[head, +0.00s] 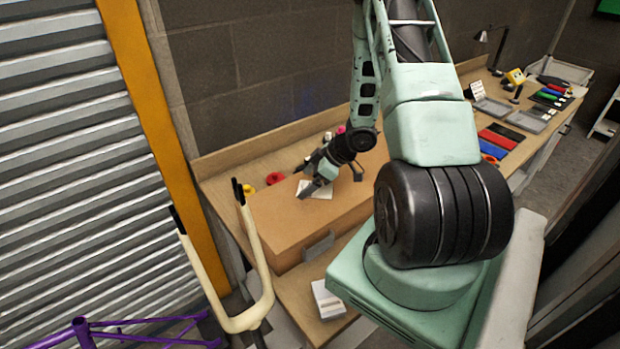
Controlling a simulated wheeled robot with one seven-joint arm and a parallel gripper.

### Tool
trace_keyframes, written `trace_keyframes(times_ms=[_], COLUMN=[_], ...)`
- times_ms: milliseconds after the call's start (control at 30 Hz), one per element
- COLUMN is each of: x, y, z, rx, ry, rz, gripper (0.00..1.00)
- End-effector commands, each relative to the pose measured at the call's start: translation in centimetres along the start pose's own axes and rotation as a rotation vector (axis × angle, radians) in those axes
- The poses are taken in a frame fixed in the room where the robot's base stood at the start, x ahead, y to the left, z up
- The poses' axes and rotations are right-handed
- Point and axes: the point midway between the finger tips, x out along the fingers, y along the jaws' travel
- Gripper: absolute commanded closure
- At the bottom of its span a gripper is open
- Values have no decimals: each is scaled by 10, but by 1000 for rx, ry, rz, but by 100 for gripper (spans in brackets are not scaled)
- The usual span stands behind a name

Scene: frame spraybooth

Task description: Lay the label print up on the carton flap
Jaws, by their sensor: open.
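A brown carton (275,212) lies on the wooden bench, its broad top facing up. A small white label (316,193) is on the carton's top, partly hidden by my gripper. Whether its print faces up is too small to tell. My gripper (323,187) is open and points down just over the label. I cannot tell whether its fingers touch the label. The flap's edges are not distinct from the rest of the carton top.
A white block (327,299) stands on the bench in front. A cream fork frame (262,290) rises at the left front. Coloured mats (494,140) and grey trays lie at the far right.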

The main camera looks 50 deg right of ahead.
Motion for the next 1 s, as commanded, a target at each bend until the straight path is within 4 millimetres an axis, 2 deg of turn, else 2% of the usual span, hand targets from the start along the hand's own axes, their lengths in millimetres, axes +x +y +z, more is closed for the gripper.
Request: trace_keyframes(times_ms=[133,233,700,833,1000], x=[-7,-21,-128,-151,-169], y=[1,1,1,1,0], z=[0,0,0,0,0], rx=[0,-2,-1,-2,0], ry=[0,1,0,-1,0], rz=[2,3,5,3,2], gripper=[12,12,12,12,12])
